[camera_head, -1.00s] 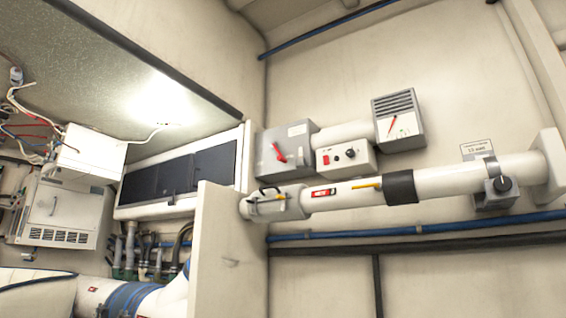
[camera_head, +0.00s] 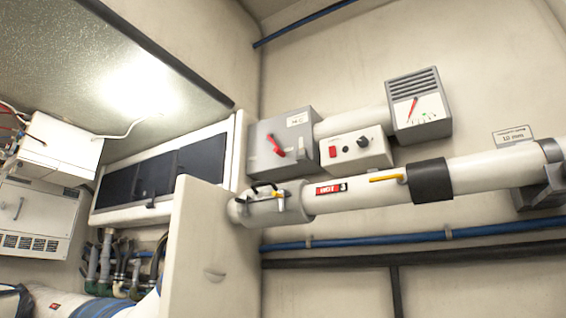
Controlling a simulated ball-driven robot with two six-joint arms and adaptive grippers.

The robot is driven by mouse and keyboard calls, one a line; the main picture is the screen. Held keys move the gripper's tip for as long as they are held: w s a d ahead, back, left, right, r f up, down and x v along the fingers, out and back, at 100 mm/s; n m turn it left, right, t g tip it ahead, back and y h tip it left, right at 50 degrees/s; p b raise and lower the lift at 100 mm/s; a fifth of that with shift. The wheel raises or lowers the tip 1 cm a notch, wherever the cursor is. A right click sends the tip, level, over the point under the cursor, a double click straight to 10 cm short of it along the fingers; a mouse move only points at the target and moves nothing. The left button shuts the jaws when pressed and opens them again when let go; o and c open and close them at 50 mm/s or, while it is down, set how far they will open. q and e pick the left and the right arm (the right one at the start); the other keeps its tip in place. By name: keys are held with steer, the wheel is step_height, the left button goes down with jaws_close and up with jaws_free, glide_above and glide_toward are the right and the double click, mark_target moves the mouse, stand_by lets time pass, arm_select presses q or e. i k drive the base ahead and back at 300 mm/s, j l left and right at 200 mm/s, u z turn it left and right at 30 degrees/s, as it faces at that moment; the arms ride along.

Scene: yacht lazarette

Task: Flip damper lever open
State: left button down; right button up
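A grey box (camera_head: 256,157) is mounted on the wall in the middle of the head view. A red lever (camera_head: 276,146) sits on its front face, tilted, with its upper end to the left. I cannot tell from its label which position is open. A yellow lever (camera_head: 388,178) lies along the white pipe (camera_head: 480,172) below. A second small yellow handle (camera_head: 278,200) is on the grey pipe collar (camera_head: 262,209). Neither of my grippers shows in the view.
A control box (camera_head: 356,150) with a red switch and black knob and a gauge (camera_head: 419,106) with a red needle are right of the grey box. A pale partition (camera_head: 205,250) stands at lower left. Blue and black lines run below the pipe.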

mark_target(269, 136)
steer(key=i+z, duration=0.15)
steer(key=i, duration=0.2)
steer(key=z, duration=1.15)
